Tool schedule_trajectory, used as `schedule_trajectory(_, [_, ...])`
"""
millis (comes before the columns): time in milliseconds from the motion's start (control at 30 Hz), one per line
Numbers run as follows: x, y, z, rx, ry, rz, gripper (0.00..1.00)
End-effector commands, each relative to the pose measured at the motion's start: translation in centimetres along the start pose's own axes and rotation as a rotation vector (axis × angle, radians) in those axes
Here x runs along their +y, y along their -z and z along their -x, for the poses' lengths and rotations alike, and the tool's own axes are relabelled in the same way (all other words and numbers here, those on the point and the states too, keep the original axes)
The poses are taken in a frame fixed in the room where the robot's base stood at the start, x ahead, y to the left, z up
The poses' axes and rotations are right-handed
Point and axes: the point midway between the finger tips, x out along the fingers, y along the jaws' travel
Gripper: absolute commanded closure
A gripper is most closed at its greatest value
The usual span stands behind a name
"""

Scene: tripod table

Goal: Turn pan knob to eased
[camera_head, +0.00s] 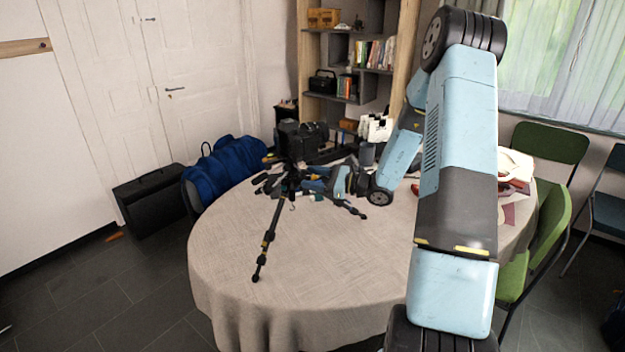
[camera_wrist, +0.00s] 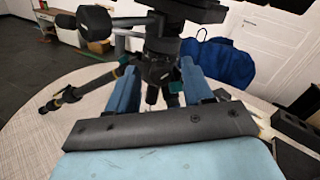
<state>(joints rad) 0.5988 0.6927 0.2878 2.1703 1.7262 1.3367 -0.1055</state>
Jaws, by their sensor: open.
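A black tripod (camera_head: 271,230) stands on the round table (camera_head: 330,265), its legs spread. In the wrist view its dark head and collar (camera_wrist: 160,45) fill the top middle, with one leg (camera_wrist: 90,90) running down to the left. My gripper (camera_head: 308,181) reaches the upper part of the tripod from the right. In the wrist view the two blue fingers of my gripper (camera_wrist: 158,72) are apart, one on each side of the tripod's dark middle part. A black cylindrical knob (camera_wrist: 95,22) sticks out at upper left. I cannot tell which part is the pan knob, or whether the fingers touch anything.
A black case (camera_head: 300,137) and white bottles (camera_head: 375,130) stand behind the tripod at the table's back. A blue bag (camera_head: 222,165) lies beyond the left edge. Green chairs (camera_head: 545,235) are at the right. The table's front is clear.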

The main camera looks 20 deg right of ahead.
Motion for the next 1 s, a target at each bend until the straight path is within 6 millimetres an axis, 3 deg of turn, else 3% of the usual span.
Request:
schedule_trajectory(233, [-0.1, 0.0, 2.1, 0.001, 0.002, 0.000, 0.49])
schedule_trajectory(700, [0.0, 0.1, 11.0, 0.002, 0.003, -0.001, 0.49])
schedule_trajectory(1000, [0.1, 0.1, 13.7, 0.001, 0.001, -0.001, 0.49])
